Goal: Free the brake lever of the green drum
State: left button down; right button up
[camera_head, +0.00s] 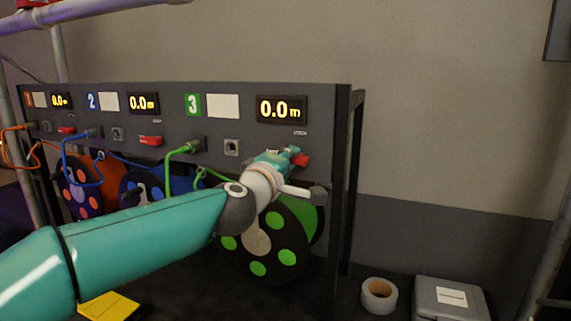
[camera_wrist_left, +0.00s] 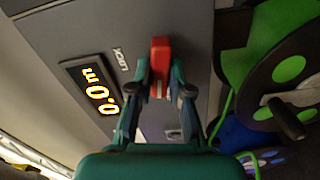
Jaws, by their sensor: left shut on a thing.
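The green drum (camera_head: 280,262), a dark disc with green spots, sits in the frame under the panel section marked 3. It also shows at the right of the left wrist view (camera_wrist_left: 288,69). Its red brake lever (camera_head: 301,160) is on the panel below the 0.0 m display. My left gripper (camera_head: 288,158) is shut on this lever, and the left wrist view shows the red lever (camera_wrist_left: 160,57) between its fingertips (camera_wrist_left: 161,80). A small label reading LOCK is beside the lever. My left arm hides part of the drum. My right gripper is not in view.
Red levers of sections 1 (camera_head: 66,130) and 2 (camera_head: 150,141) are to the left. A green cable (camera_head: 180,151) is plugged in near section 3. A tape roll (camera_head: 379,295) and grey case (camera_head: 450,299) stand at right.

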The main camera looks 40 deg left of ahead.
pick_arm(q)
jog(key=shift+a+f+n+b, duration=0.2)
jog(key=shift+n+b, duration=0.1)
jog(key=shift+n, duration=0.9)
jog(key=c, duration=1.4)
grip_release()
jog(key=shift+f, duration=0.1)
jog(key=o, duration=0.3)
jog(key=shift+s+a, duration=0.1)
jog(key=v, duration=1.2)
jog(key=shift+d, duration=0.2)
